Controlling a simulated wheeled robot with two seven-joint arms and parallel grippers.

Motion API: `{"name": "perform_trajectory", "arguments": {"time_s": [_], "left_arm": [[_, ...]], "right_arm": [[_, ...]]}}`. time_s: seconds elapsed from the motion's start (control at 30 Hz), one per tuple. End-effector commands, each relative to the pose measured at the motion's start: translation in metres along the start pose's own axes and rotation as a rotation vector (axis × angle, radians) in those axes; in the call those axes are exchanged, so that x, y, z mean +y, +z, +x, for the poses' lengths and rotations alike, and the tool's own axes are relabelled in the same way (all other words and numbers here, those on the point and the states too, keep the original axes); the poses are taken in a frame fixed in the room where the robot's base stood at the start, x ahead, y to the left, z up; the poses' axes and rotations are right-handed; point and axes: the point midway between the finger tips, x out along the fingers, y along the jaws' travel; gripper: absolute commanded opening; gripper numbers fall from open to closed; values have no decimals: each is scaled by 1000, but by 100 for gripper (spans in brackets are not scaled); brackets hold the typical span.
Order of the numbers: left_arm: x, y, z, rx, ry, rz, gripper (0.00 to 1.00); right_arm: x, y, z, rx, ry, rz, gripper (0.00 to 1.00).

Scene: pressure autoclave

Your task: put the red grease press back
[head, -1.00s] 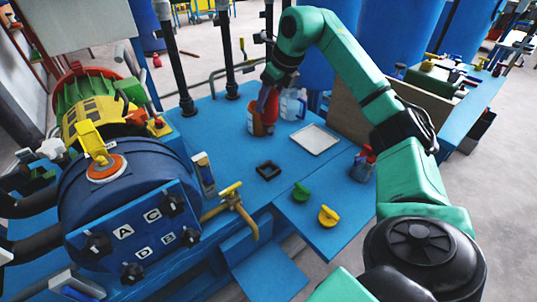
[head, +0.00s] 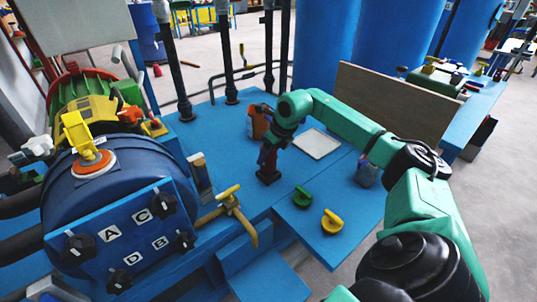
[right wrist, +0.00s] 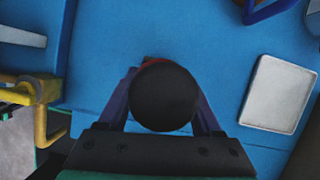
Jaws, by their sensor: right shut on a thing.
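My right gripper (head: 267,156) is shut on the red grease press (head: 266,161), which stands roughly upright over the blue table. The black square holder (head: 268,179) is at the lower end of the press; I cannot tell whether the press is seated in it or just above it. In the right wrist view the round black top of the press (right wrist: 163,96) fills the space between the fingers, with a sliver of red behind it. It hides the holder there. My left gripper is not in view.
A brown jug (head: 257,122) stands behind the press and a white tray (head: 316,144) lies to its right. A green knob (head: 303,197) and a yellow knob (head: 332,222) are in front. The yellow-handled valve (head: 231,202) and blue vessel (head: 97,197) are at left.

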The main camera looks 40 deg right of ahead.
Motion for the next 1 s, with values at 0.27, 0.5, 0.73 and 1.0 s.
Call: {"name": "perform_trajectory", "arguments": {"time_s": [0.27, 0.5, 0.73, 1.0], "left_arm": [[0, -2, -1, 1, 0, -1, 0], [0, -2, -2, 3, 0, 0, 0], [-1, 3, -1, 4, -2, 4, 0], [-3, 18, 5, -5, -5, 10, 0]], "right_arm": [[0, -1, 2, 0, 0, 0, 96], [0, 0, 0, 0, 0, 0, 96], [-1, 1, -43, -3, -4, -2, 96], [0, 1, -109, -1, -1, -1, 96]]}}
